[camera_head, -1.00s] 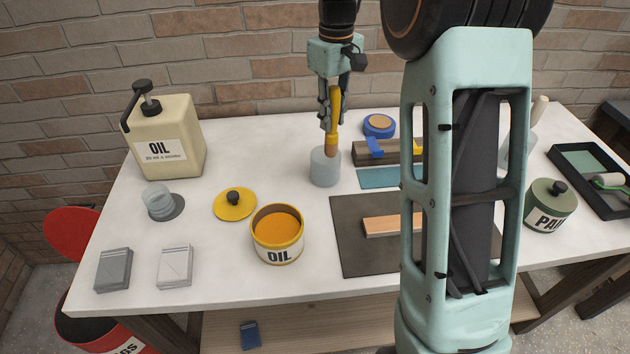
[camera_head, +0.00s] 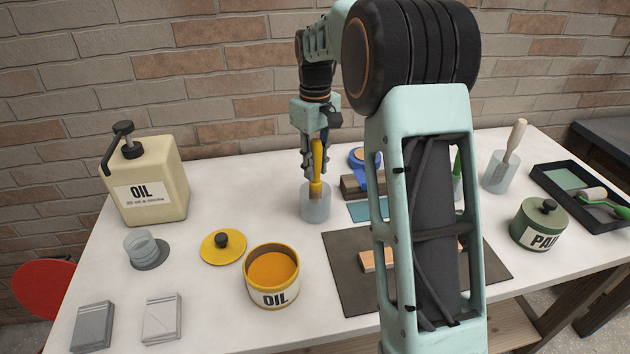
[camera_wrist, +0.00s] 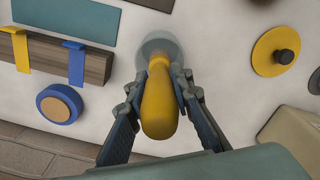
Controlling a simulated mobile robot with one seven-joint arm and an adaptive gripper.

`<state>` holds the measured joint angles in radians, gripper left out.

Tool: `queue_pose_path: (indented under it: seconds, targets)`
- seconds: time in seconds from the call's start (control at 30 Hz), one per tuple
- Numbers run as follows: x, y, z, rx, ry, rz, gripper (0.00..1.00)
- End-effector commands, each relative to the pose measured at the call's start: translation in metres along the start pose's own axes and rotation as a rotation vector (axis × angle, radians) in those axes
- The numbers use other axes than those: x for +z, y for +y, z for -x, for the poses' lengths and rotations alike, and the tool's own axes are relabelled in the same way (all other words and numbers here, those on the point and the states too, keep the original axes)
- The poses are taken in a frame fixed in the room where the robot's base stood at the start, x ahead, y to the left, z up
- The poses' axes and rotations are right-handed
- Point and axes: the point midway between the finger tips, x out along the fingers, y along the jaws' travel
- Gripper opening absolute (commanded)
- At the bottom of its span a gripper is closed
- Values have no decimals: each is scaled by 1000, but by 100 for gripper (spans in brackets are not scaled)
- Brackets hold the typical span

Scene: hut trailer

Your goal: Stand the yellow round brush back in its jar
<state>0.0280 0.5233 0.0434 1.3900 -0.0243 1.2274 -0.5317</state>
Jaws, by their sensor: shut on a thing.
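The yellow round brush (camera_head: 317,165) is upright in my gripper (camera_head: 316,166), which is shut on its handle. In the head view the brush's lower end shows inside the clear jar (camera_head: 315,206), which stands on the white table. In the wrist view the yellow handle (camera_wrist: 159,100) lies between the two fingers (camera_wrist: 155,105), with the jar's round rim (camera_wrist: 147,46) behind it. Whether the bristles touch the jar's bottom cannot be told.
A wood block with a blue tape roll (camera_head: 362,157) stands just right of the jar. The open oil tin (camera_head: 273,284) and yellow lid (camera_head: 223,247) are at the front left. Another jar (camera_head: 497,176) holds a pale-handled brush at the right.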

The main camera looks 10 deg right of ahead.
Motion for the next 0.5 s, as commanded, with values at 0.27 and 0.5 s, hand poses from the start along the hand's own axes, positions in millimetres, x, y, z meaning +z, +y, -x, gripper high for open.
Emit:
queue_pose_path:
  seconds: [0.27,0.5]
  targets:
    - [1,-1,-35,-1,-2,1,0]
    - [0,0,-36,0,0,1,0]
